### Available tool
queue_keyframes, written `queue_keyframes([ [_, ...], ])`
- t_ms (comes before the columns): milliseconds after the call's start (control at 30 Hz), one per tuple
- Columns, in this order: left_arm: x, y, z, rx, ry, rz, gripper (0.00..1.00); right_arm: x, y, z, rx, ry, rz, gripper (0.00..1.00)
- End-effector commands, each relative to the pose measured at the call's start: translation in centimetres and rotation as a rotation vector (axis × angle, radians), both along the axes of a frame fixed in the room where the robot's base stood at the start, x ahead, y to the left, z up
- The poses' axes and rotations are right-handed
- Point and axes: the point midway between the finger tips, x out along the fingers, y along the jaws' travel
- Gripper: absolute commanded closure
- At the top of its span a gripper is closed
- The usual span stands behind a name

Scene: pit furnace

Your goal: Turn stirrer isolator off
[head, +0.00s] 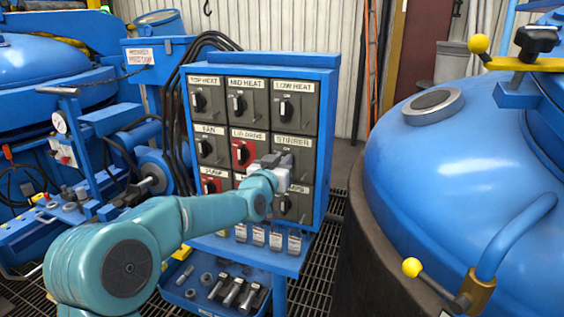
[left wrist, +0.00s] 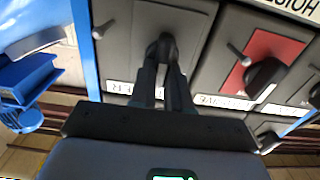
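The stirrer isolator (head: 308,153) is a grey switch panel in the right column, middle row, of the blue switch cabinet. Its "STIRRER" label is readable in the head view, but its knob is mostly hidden by my gripper. My left gripper (head: 285,160) reaches it from the front. In the left wrist view the picture is turned over; the black stirrer knob (left wrist: 163,46) sits between the tips of my left gripper (left wrist: 163,58), which look closed on it with no clear gap. My right gripper is not in view.
Other rotary isolators surround it, including the red lid drive switch (head: 244,151) just to the left and low heat (head: 295,104) above. Padlocks (head: 275,241) hang below, above a blue tray (head: 205,296) of loose parts. A large blue vessel (head: 480,150) stands at right.

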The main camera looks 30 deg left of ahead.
Motion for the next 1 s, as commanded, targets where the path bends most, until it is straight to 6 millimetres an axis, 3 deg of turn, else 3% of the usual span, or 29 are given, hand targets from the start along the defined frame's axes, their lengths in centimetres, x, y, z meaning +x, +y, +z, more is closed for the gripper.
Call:
queue_keyframes([
  [367,0.0,0.1,-0.3,-0.092,-0.024,0.000,1.00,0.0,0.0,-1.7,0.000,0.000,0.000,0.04],
  [1000,-0.2,0.8,-0.7,-0.647,-0.160,-0.001,1.00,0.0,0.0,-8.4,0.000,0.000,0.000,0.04],
])
